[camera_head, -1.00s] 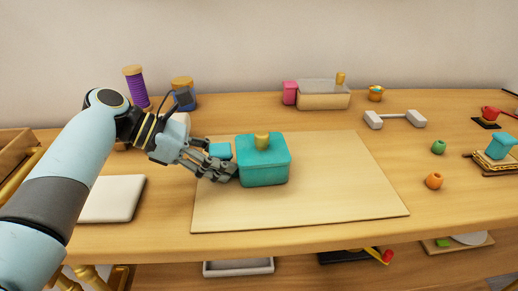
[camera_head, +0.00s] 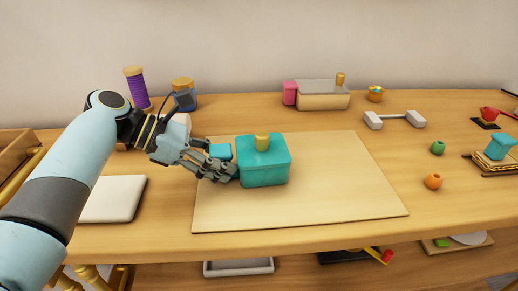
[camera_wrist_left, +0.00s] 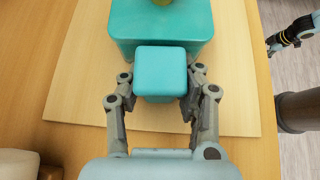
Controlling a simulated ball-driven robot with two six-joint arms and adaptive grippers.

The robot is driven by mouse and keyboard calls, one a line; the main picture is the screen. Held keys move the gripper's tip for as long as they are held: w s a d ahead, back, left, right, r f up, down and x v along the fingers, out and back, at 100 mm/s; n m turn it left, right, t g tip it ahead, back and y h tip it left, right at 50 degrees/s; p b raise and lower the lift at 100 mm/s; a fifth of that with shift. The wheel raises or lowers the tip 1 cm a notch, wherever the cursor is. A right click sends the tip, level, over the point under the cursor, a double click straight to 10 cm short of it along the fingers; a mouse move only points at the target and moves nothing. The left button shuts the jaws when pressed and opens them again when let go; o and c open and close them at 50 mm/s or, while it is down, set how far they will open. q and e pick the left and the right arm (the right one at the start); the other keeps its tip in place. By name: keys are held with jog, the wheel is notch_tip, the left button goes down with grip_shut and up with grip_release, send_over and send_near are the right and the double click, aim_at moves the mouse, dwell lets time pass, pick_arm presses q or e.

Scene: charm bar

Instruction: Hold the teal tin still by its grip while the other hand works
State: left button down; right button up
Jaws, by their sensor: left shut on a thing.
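The teal tin (camera_head: 264,170) stands upright on the pale board, its lid closed with a gold knob (camera_head: 262,141) on top. Its grip is a teal block (camera_head: 220,151) on the tin's left side; in the left wrist view the grip (camera_wrist_left: 161,72) sits in front of the tin (camera_wrist_left: 160,28). My left gripper (camera_head: 223,168) is shut on this grip, one finger on each side. The gripper hides part of the grip in the head view. Part of my right arm (camera_wrist_left: 298,32) shows at the right edge of the left wrist view; its jaws are too small to read.
The pale board (camera_head: 330,195) is bare right of the tin. A green bead (camera_head: 438,148) and an orange bead (camera_head: 433,181) lie to its right. A white dumbbell-shaped piece (camera_head: 395,120) and a lidded box (camera_head: 322,101) stand behind. A white pad (camera_head: 112,199) lies left.

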jog(key=shift+w+r+p, duration=0.15)
jog(key=shift+r+p, duration=0.5)
dwell(0.7)
jog(key=shift+o, duration=0.4)
